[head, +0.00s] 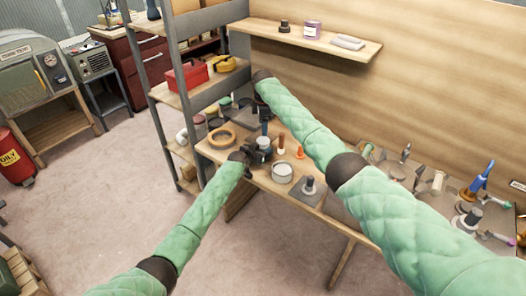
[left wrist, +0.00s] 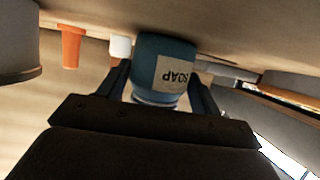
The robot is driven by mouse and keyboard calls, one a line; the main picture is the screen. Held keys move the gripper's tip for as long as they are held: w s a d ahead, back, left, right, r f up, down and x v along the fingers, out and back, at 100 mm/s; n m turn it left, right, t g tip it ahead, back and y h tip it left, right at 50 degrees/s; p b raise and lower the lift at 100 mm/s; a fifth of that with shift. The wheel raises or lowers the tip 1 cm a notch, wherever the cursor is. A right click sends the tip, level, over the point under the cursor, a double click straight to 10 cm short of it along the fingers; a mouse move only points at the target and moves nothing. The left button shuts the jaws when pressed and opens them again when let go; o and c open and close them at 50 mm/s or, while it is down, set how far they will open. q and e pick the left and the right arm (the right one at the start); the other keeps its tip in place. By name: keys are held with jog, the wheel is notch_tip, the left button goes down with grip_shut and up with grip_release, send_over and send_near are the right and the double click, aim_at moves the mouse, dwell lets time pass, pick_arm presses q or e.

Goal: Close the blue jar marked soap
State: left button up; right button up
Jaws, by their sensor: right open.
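The blue jar (left wrist: 150,68) with a cream SOAP label stands between the fingers of my left gripper (left wrist: 160,92), which appear closed against its sides. The left wrist view is upside down, and a pale rim shows at the jar's mouth end. In the head view my left gripper (head: 258,154) is at the bench's front edge, and the jar is mostly covered by it. My right gripper (head: 264,112) is open and points down behind and above the left one. It is small and dark there, and I cannot tell whether it touches anything. I cannot pick out the jar's lid.
On the wooden bench are a tape ring (head: 222,138), orange cones (head: 300,152), a pale round tin (head: 282,172) and a grey post on a plate (head: 309,186). A shelf unit with a red bin (head: 188,76) stands at left. A wall shelf (head: 325,42) hangs behind.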

aim_at(263, 140)
pick_arm(q)
grip_shut()
pick_arm(e)
jog(key=shift+r, duration=0.1)
dwell(0.5)
jog(key=shift+f, duration=4.05)
